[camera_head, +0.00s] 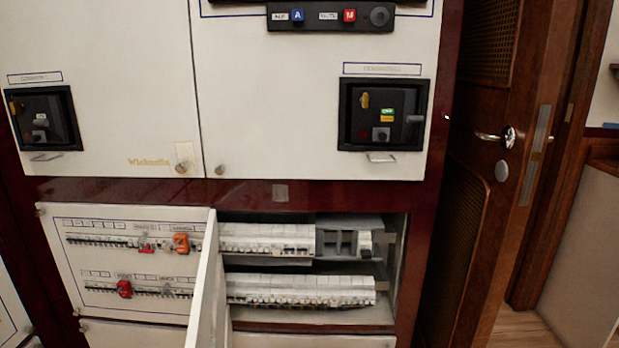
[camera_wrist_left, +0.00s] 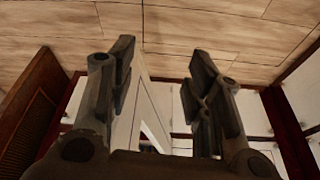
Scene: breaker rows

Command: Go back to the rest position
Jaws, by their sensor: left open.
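My left gripper (camera_wrist_left: 160,75) shows in the left wrist view, with its two dark fingers spread apart and nothing between them. Behind it are white cabinet panels and a wood-plank surface. Neither gripper shows in the head view. The head view shows the breaker cabinet (camera_head: 110,110) in a dark red frame. Its lower compartment stands open, with two rows of white breakers (camera_head: 300,289) inside. An open white door (camera_head: 205,285) juts out in front of the compartment. My right gripper is not in any view.
The panel left of the open compartment carries orange (camera_head: 181,243) and red (camera_head: 124,288) switches. Two black breaker units (camera_head: 384,115) sit in the upper doors. A brown wooden door (camera_head: 508,160) with a metal handle stands at the right, with wood floor (camera_head: 520,328) beyond it.

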